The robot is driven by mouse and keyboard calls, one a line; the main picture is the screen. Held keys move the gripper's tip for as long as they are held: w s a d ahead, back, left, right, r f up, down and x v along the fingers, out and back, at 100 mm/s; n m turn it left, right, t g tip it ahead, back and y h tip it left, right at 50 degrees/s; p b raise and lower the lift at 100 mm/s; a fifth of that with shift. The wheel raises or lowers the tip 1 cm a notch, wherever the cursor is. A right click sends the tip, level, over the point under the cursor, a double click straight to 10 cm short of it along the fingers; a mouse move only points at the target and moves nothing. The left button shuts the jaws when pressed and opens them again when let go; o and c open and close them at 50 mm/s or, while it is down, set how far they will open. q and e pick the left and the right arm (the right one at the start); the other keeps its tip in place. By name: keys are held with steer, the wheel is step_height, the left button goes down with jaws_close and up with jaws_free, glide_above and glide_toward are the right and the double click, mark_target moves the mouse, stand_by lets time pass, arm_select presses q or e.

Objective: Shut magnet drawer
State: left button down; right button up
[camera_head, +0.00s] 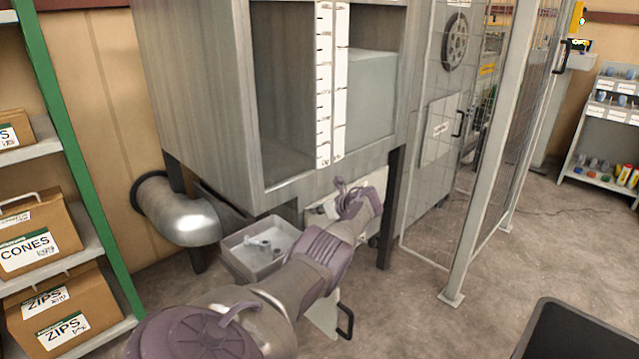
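The magnet drawer (233,262) is a light grey open-topped tray low under the big metal machine. It stands pulled out, with pale parts visible inside. A pale plate (322,318) with a black handle (346,322) shows past my arm and seems to be the drawer's front. My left arm crosses over the drawer and hides much of it. My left gripper (352,196) is beyond the drawer, under the machine's lower edge, in front of a pale panel (376,181). Its fingers are small and bunched, so their opening is unclear. My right gripper is not in view.
The metal machine (200,90) stands on dark legs (391,210). A silver pipe elbow (182,215) is left of the drawer. A green-framed shelf with boxes (40,240) is at left. A mesh fence post (490,170) stands right. The floor between is clear.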

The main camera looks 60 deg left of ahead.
arm_select(q)
steer(key=shift+s+a+r, duration=0.1)
steer(key=shift+r, duration=0.1)
stand_by(0.3)
steer(key=v, duration=1.2)
steer(key=shift+f, duration=0.25)
